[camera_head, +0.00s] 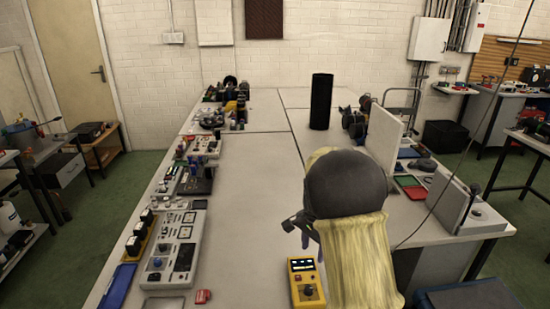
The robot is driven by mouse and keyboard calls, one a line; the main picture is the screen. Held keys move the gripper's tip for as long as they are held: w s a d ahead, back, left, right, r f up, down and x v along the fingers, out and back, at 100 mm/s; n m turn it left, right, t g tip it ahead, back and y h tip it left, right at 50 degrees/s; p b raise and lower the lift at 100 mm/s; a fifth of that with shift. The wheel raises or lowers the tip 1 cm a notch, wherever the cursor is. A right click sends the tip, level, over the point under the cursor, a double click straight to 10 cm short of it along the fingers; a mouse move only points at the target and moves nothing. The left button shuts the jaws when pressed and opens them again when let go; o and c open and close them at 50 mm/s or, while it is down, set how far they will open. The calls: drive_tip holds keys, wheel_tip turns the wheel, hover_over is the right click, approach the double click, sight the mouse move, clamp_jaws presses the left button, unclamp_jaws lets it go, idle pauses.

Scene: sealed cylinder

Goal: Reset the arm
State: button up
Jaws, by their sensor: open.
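A tall black cylinder (321,102) stands upright on the pale worktable (258,185), right of its middle and toward the back. My arm, with a dark rounded part and a yellow cover, fills the lower right of the middle. My gripper (296,232) shows as small dark fingers at the left side of my arm, above the near part of the table. It is open, and I see nothing held in it. It is well apart from the cylinder. Part of the gripper is hidden by my arm.
A yellow handheld meter (306,283) lies close below my gripper. Grey instrument panels (180,250) and several electronic parts line the left edge. A white upright panel (384,138) and small trays stand at right. The table's middle is clear.

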drive_tip(key=s+r+n+t, duration=0.2)
drive_tip(key=s+n, duration=0.9)
drive_tip(key=s, duration=1)
drive_tip(key=shift+a+t, duration=0.15)
drive_tip(key=shift+t, duration=0.15)
